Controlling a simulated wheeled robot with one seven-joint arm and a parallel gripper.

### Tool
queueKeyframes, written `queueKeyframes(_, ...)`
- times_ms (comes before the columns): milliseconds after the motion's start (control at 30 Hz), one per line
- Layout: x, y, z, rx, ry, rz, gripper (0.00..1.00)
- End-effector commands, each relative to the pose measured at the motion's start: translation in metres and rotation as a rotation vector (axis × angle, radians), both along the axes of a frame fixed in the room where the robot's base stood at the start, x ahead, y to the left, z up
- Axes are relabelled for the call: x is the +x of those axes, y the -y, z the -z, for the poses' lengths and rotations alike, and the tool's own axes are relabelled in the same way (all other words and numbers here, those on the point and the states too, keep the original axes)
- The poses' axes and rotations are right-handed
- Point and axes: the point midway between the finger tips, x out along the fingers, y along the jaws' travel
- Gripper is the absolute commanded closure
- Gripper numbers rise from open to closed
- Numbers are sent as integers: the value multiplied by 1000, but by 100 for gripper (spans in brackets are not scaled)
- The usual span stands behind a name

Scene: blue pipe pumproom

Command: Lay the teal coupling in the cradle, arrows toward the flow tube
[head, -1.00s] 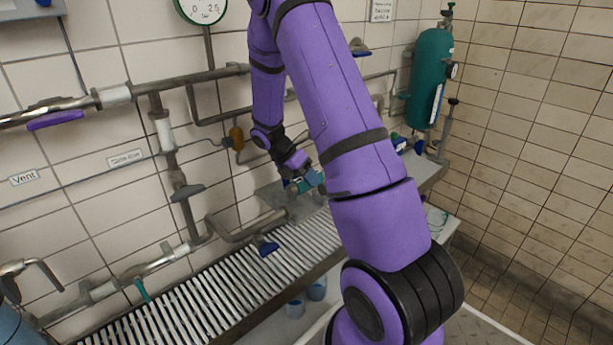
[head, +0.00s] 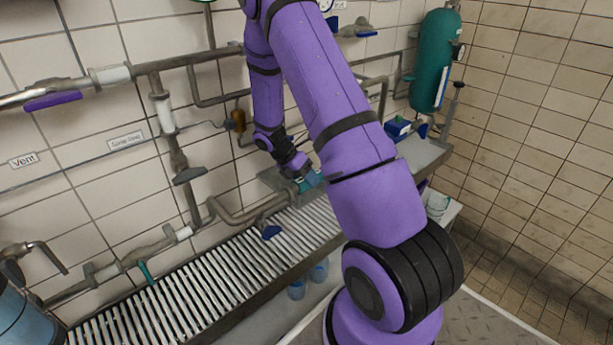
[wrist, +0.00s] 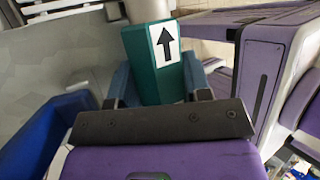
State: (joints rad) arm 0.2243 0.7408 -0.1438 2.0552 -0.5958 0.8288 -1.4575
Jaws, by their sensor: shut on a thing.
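The teal coupling (wrist: 155,65) has a white label with a black arrow. In the wrist view the arrow points up the picture, toward a pale tube end (wrist: 148,10) at the top. My gripper (wrist: 158,80) is shut on the coupling. Blue-grey pieces flank it on both sides; I cannot tell whether these are my fingers or the cradle. In the head view my gripper (head: 300,170) and the coupling (head: 312,181) are low over a grey ledge at the grating's far end. My arm partly hides this spot, and I cannot make out the cradle clearly.
A slatted grating (head: 215,285) runs along the tiled wall. A blue object (head: 398,127) sits on the ledge to the right, below a green tank (head: 434,60). Blue cups (head: 297,289) stand below the grating.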

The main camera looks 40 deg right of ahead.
Motion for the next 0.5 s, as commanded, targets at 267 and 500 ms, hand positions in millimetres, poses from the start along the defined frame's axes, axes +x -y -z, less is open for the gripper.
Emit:
queueKeyframes(267, 0, -1, 5, 2, -1, 1, 90)
queueKeyframes(500, -1, -1, 5, 2, -3, 1, 46)
